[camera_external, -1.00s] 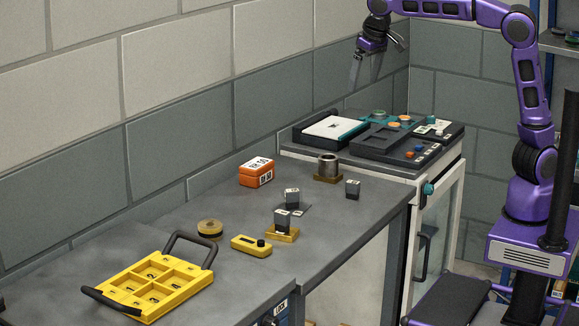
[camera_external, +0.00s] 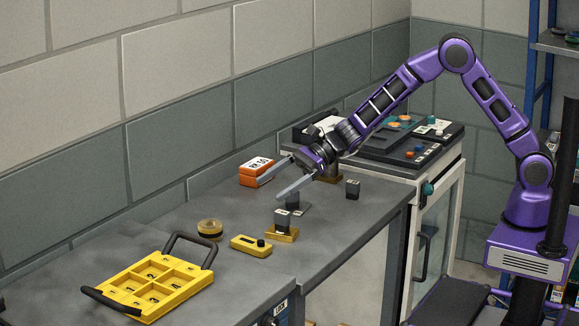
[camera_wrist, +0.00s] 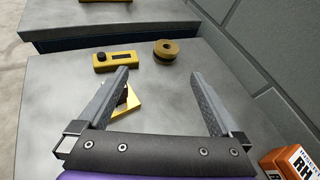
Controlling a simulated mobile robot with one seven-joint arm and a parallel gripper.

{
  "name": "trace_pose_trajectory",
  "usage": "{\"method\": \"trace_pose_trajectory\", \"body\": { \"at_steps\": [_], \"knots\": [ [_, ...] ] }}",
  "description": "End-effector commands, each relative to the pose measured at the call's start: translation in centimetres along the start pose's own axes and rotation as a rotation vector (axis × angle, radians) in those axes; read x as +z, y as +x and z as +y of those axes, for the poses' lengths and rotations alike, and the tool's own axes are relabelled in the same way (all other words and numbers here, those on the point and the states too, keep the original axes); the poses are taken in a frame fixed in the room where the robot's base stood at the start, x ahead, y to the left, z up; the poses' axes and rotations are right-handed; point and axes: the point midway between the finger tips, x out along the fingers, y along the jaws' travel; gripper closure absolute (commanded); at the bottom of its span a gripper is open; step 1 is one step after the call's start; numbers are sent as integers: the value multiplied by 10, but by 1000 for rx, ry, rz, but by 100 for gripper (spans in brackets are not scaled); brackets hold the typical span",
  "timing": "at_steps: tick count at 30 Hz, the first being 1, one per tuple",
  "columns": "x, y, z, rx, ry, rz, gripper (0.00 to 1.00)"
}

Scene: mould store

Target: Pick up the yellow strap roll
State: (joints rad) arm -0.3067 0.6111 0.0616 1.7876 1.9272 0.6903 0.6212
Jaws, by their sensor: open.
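The yellow strap roll (camera_external: 210,229) is a small round roll with a dark lower part, lying flat on the grey bench behind the yellow level-like tool. In the wrist view the roll (camera_wrist: 166,50) is ahead, beyond the fingertips and between their lines. My gripper (camera_external: 268,188) is open and empty above the bench, near the orange box and apart from the roll. In the wrist view my gripper's two fingers (camera_wrist: 160,75) are spread wide.
A yellow tool (camera_external: 251,246) lies close to the roll. A yellow compartment tray (camera_external: 128,274) with black handles is at front left. An orange box (camera_external: 252,169), a dark block on a yellow base (camera_external: 282,236) and another dark block (camera_external: 353,190) stand on the bench (camera_external: 330,235).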

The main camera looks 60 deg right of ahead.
Motion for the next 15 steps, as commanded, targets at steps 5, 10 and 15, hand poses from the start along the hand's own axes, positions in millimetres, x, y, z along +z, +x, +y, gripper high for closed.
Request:
{"method": "trace_pose_trajectory", "body": {
  "at_steps": [5,10,15],
  "knots": [
    [-14,5,-9,-53,138,-9,0],
    [-15,26,-10,-55,151,-11,0],
    [-14,64,-12,-55,148,-10,0]
  ]
}}
